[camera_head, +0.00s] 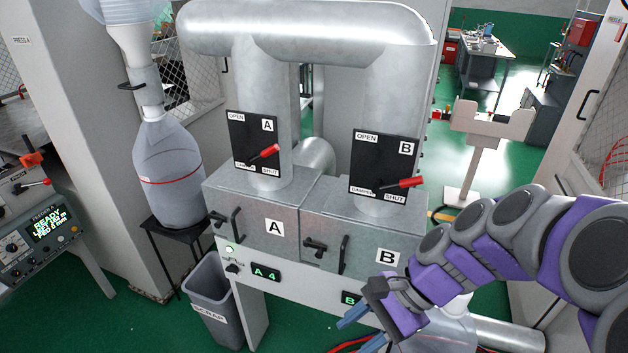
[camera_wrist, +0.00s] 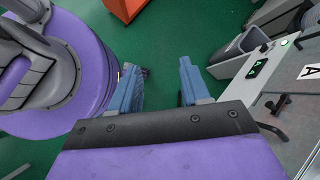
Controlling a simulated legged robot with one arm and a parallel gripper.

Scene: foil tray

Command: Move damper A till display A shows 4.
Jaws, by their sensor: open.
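Damper A's red lever (camera_head: 264,154) sits on a black plate (camera_head: 253,140) marked OPEN and SHUT on the left duct. The lever points to the right and slightly up. Display A (camera_head: 265,273) below box A glows green and reads "A 4". Damper B's red lever (camera_head: 404,183) is on the right duct, and display B (camera_head: 350,298) is partly hidden by my arm. My gripper (camera_head: 362,327) is low at the right, in front of the cabinet and apart from both levers. In the wrist view my gripper (camera_wrist: 158,85) is open with nothing between its fingers.
Box A (camera_head: 256,215) and box B (camera_head: 365,240) have black handles that jut forward. A grey scrap bin (camera_head: 212,300) stands at the cabinet's lower left. A control panel (camera_head: 42,225) is at the far left. The space before damper A is clear.

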